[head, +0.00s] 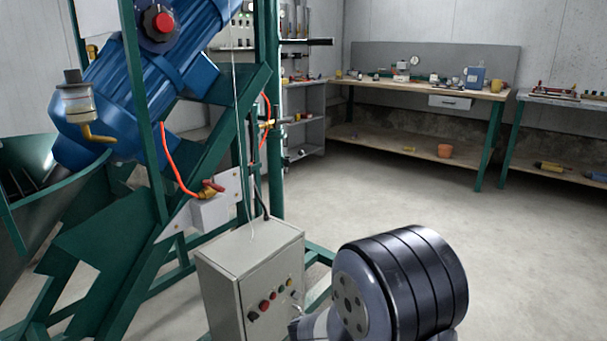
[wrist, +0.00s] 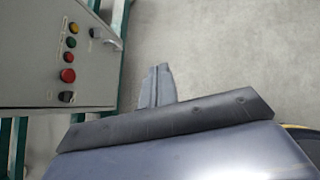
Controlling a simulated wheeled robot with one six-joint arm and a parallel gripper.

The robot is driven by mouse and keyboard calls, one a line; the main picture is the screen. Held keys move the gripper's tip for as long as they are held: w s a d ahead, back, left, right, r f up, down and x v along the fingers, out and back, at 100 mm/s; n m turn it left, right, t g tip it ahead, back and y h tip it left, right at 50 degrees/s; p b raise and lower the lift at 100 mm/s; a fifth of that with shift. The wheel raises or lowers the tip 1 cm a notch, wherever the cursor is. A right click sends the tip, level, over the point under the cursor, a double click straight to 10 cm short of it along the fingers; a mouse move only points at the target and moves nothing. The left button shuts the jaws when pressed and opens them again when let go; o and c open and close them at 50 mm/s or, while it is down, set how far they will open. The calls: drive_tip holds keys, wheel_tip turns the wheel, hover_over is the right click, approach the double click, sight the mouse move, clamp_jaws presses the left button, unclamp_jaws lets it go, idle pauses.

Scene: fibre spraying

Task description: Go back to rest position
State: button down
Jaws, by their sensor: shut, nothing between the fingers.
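My gripper (wrist: 158,72) shows in the wrist view as two grey fingers lying side by side, shut and empty. It points over the bare concrete floor, to the right of the grey control box (wrist: 35,35) with its coloured buttons. In the head view the control box (head: 228,290) stands low in the middle, and a dark rounded link of my arm is in front of it to the right. My fingers cannot be made out clearly in the head view.
A green steel frame (head: 130,110) carries a blue machine (head: 180,60) on the left, with a red hose (head: 177,165) hanging from it. A workbench (head: 425,86) with tools stands at the back wall; another is at right. The floor (head: 520,260) at right is clear.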

drive_tip(key=shift+s+a+m+h, duration=0.15)
drive_tip(key=shift+s+a+m, duration=0.1)
drive_tip(key=shift+s, duration=0.2)
drive_tip(key=shift+s+a+m+h, duration=0.15)
drive_tip(key=shift+s+a+m, duration=0.1)
drive_tip(key=shift+s, duration=0.2)
